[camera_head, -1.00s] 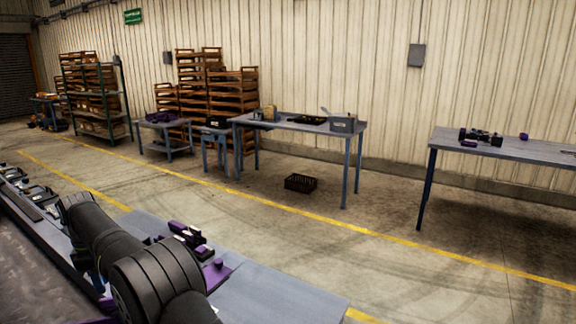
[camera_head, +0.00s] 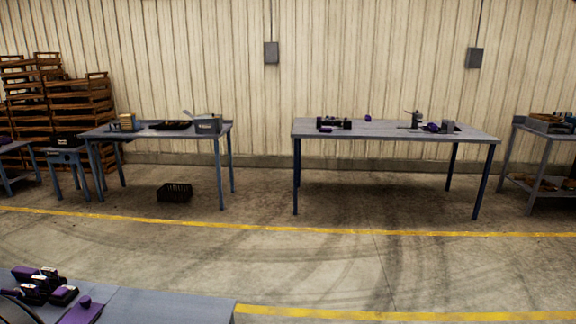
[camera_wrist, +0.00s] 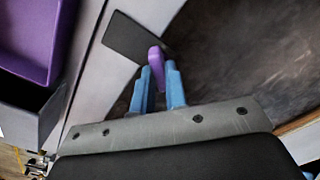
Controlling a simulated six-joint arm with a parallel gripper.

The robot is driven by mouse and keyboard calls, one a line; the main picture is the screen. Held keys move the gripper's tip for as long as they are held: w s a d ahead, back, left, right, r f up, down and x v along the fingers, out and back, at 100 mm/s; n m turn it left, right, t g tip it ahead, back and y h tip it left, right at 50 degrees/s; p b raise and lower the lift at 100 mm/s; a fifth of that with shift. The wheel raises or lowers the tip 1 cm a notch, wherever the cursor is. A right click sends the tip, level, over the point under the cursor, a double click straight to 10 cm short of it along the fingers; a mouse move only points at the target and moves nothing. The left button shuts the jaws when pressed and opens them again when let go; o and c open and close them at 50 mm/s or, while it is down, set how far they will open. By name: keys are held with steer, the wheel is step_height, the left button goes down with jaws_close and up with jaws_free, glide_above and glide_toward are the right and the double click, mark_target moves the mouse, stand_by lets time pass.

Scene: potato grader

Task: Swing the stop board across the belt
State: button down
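In the wrist view the two blue fingers of my gripper (camera_wrist: 160,86) stand close together. A rounded purple upright piece (camera_wrist: 156,62) shows between their tips and fills most of the gap. I cannot tell whether the fingers press on it. A flat dark plate (camera_wrist: 133,37) lies just beyond the tips, over a pale rail (camera_wrist: 100,70). I cannot tell whether this plate is the stop board. A dark, worn surface (camera_wrist: 235,45), perhaps the belt, spreads to the right. My gripper is not visible in the head view.
A purple bin (camera_wrist: 35,38) stands left of my gripper. In the head view, a grey surface with purple and black items (camera_head: 45,283) is at the lower left. Two tables (camera_head: 160,133) (camera_head: 395,131) stand by the wall.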

stand_by(0.3)
steer(key=n, duration=0.4)
steer(key=shift+n, duration=0.3)
steer(key=n, duration=0.3)
steer(key=shift+n, duration=0.4)
steer(key=c, duration=1.7)
jaws_free()
steer(key=shift+r, duration=0.1)
steer(key=shift+r, duration=2.4)
steer(key=shift+f, duration=0.1)
